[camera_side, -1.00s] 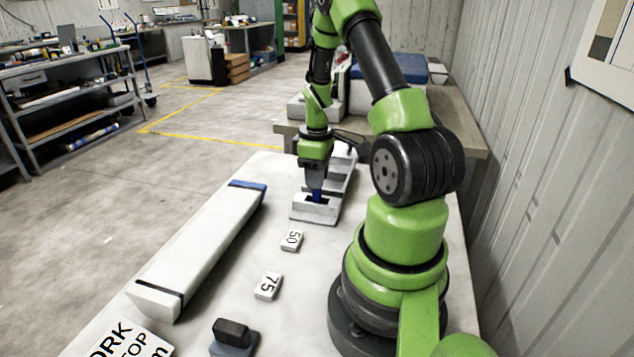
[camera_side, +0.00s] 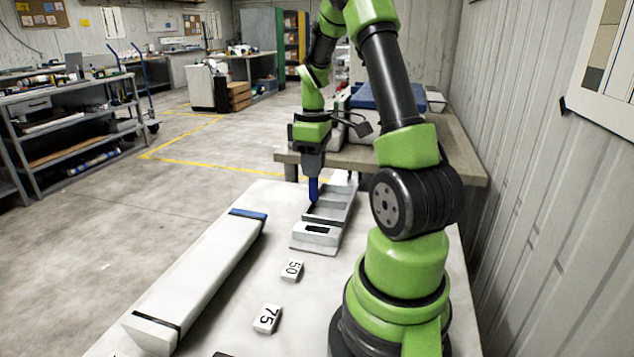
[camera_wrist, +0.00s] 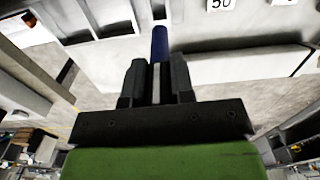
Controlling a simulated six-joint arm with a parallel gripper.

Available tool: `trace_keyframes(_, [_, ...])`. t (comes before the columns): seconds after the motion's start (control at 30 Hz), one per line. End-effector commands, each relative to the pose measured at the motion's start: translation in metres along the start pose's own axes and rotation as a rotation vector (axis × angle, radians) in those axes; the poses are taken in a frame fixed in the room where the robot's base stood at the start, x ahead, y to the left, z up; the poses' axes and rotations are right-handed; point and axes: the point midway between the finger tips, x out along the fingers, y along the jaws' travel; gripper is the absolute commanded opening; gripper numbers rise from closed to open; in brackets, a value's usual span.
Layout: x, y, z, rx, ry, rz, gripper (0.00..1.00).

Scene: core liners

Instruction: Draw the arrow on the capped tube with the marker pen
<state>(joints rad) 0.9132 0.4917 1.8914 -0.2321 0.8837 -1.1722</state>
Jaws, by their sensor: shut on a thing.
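My gripper (camera_side: 312,174) is shut on the blue marker pen (camera_side: 313,189), which points down above the far part of the grey-white tray. The pen also shows in the wrist view (camera_wrist: 160,44), sticking out between the jaws of my gripper (camera_wrist: 157,75). The capped tube (camera_side: 205,272) is a long white piece lying on the table to the left of my gripper. It has a blue band or cap (camera_side: 248,214) at its far end and a black band (camera_side: 157,321) near its near end. I see no arrow on its visible faces. The pen is apart from the tube.
A tray (camera_side: 318,236) with a dark slot in its near block stands beneath my gripper. Tags marked 50 (camera_side: 291,270) and 75 (camera_side: 267,319) lie between tube and arm base. A bench (camera_side: 455,150) stands behind, and a ribbed wall is on the right.

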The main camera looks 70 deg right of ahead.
Motion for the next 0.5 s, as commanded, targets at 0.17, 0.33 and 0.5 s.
trace_keyframes(0.17, [-0.009, -0.026, -0.048, -0.186, 0.000, 0.001, 0.00])
trace_keyframes(0.33, [-0.013, -0.076, -0.105, -0.435, 0.000, 0.001, 0.00])
trace_keyframes(0.5, [-0.018, -0.128, -0.143, -0.636, 0.001, 0.000, 0.00])
